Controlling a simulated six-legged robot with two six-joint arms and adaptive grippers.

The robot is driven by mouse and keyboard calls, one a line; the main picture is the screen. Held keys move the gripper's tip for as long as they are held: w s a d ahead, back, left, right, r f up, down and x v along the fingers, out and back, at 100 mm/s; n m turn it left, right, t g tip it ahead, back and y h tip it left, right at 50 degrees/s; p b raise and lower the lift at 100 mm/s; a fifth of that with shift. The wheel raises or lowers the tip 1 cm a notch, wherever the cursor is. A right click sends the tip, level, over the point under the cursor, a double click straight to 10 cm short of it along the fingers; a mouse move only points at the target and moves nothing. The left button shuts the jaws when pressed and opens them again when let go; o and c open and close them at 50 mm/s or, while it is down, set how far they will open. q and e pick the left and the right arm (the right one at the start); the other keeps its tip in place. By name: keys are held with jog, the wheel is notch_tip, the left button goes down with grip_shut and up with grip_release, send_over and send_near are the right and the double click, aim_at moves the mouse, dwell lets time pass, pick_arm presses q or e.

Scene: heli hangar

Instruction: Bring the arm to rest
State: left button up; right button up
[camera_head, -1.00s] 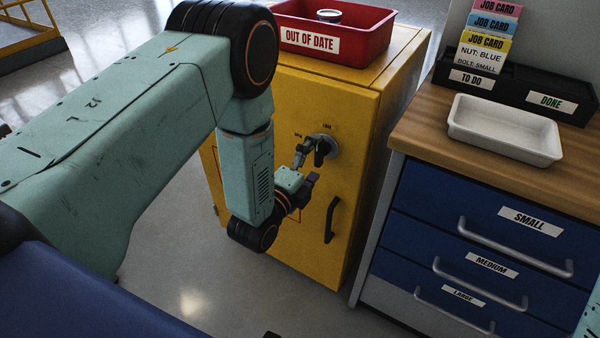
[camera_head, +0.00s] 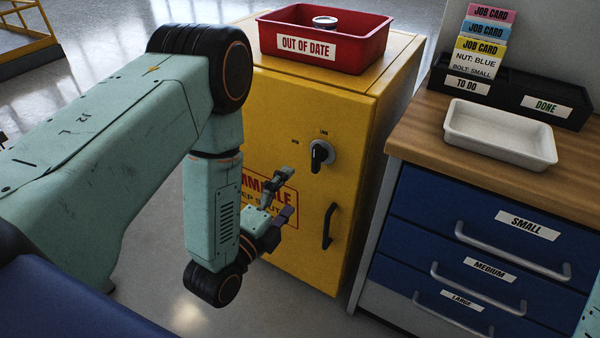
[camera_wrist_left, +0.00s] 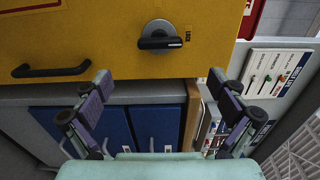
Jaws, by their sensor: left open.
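My left gripper (camera_head: 284,196) is open and empty in front of the yellow cabinet (camera_head: 357,110) in the head view, below and left of its rotary knob (camera_head: 320,154). The knob's black handle stands upright, in line with the LOCK label above it. In the left wrist view, the two fingers of my left gripper (camera_wrist_left: 160,106) are spread wide with nothing between them. The knob (camera_wrist_left: 160,36) shows beyond them, apart from the fingers. My right gripper is not in view.
A red OUT OF DATE bin (camera_head: 350,58) holding a small can stands on the cabinet. The cabinet's black door handle (camera_head: 329,226) is right of my gripper. A workbench (camera_head: 420,125) with a white tray (camera_head: 500,112) and blue drawers stands at the right. Floor is open below my arm.

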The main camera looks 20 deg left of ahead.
aim_at(314, 162)
pick_arm(q)
jog(key=w, duration=0.4)
jog(key=w+d, duration=0.1)
jog(key=w, duration=0.3)
jog(key=w+d, duration=0.1)
jog(key=w, duration=0.3)
jog(key=shift+s, duration=0.1)
